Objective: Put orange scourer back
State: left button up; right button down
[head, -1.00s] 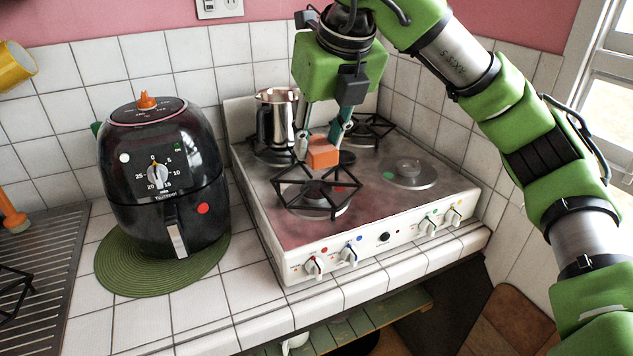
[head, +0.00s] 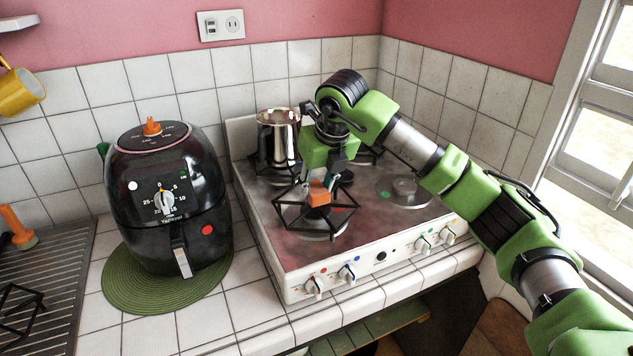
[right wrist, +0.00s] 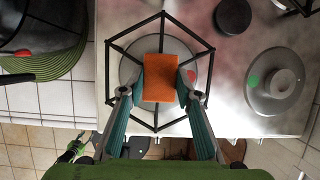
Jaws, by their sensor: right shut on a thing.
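The orange scourer (head: 319,194) is a small block between the fingertips of my right gripper (head: 319,184). In the right wrist view the orange scourer (right wrist: 159,78) lies between the two teal fingers of the gripper (right wrist: 160,82), which press on its sides. It is over the middle of the front left burner's black wire grate (head: 340,212). I cannot tell whether it touches the grate. The burner disc under it is partly hidden.
The white stove (head: 365,272) has knobs along its front. A metal pot (head: 279,135) stands on the back left burner. A black air fryer (head: 165,205) stands on a green round mat (head: 120,285) to the left. The front right hotplate (head: 405,192) is bare.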

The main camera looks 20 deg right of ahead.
jog(key=shift+f, duration=0.3)
jog(key=shift+f+b, duration=0.4)
jog(key=shift+f, duration=0.05)
jog(key=c, duration=1.5)
grip_release()
